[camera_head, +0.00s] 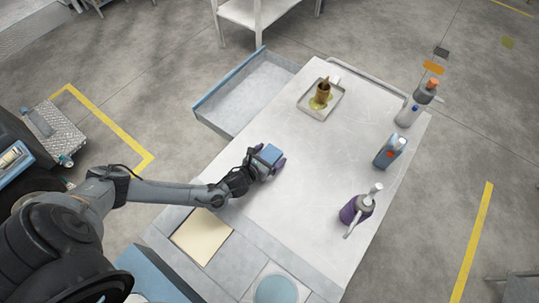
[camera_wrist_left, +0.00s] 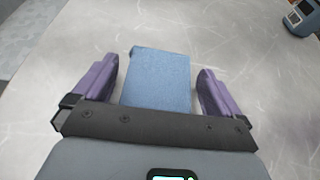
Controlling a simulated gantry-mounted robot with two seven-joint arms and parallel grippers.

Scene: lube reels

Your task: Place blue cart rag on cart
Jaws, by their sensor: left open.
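The blue cart rag (camera_head: 269,154) is a folded blue block on the white top of the cart (camera_head: 295,180), near its left edge. It also shows in the left wrist view (camera_wrist_left: 158,80), square between the fingers. My left gripper (camera_head: 266,162) is open around the rag, with its purple fingers low over the cart top. In the left wrist view, my left gripper (camera_wrist_left: 157,68) has a clear gap between each finger and the rag. The rag's near end is hidden by the gripper body. My right gripper is out of view.
A tray (camera_head: 335,103) with a brown cup (camera_head: 323,90) stands at the back. A grey-orange bottle (camera_head: 410,112), blue container (camera_head: 390,151) and purple spray bottle (camera_head: 357,208) line the right side. An open drawer (camera_head: 235,108) juts out left. The cart's middle is clear.

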